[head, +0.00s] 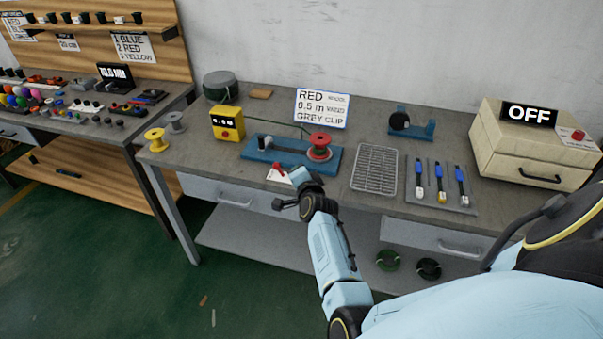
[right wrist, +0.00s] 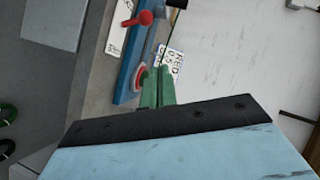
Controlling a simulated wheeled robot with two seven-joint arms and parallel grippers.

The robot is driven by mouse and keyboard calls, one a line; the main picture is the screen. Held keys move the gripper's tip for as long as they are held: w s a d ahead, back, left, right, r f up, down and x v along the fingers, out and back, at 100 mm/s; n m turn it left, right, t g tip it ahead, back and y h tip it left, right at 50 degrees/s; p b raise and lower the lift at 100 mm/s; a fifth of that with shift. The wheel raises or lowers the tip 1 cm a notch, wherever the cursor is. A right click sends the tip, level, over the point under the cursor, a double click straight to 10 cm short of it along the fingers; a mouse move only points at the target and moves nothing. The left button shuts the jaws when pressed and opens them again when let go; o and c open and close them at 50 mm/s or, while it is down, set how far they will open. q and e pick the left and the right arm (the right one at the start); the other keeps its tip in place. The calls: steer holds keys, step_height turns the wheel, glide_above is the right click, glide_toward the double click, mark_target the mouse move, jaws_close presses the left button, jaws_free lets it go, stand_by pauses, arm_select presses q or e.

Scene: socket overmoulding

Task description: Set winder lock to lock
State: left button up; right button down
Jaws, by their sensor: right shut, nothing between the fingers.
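The winder has a blue base (head: 262,155) with a red spool (head: 319,140) at its right end. A red lever (head: 278,169) stands at its front edge above a small white label card (head: 279,179); the label is too small to read. My right gripper (head: 297,172) is just right of the lever and apart from it. In the right wrist view the shut, empty fingers (right wrist: 158,75) point towards the red spool (right wrist: 139,78); the red lever (right wrist: 147,17) is farther up, with the card (right wrist: 118,25) beside it. My left gripper is not in view.
A yellow box (head: 227,122) stands left of the winder, and a wire rack (head: 376,168) and tray of blue-handled tools (head: 438,190) lie to the right. A sign reading RED, 0.5 m, GREY CLIP (head: 322,108) stands behind. A cream machine (head: 528,145) shows OFF.

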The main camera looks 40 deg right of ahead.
steer(key=shift+r+p+v, duration=0.2)
steer(key=shift+p+v, duration=0.1)
steer(key=shift+v, duration=1.65)
steer(key=shift+w, duration=0.1)
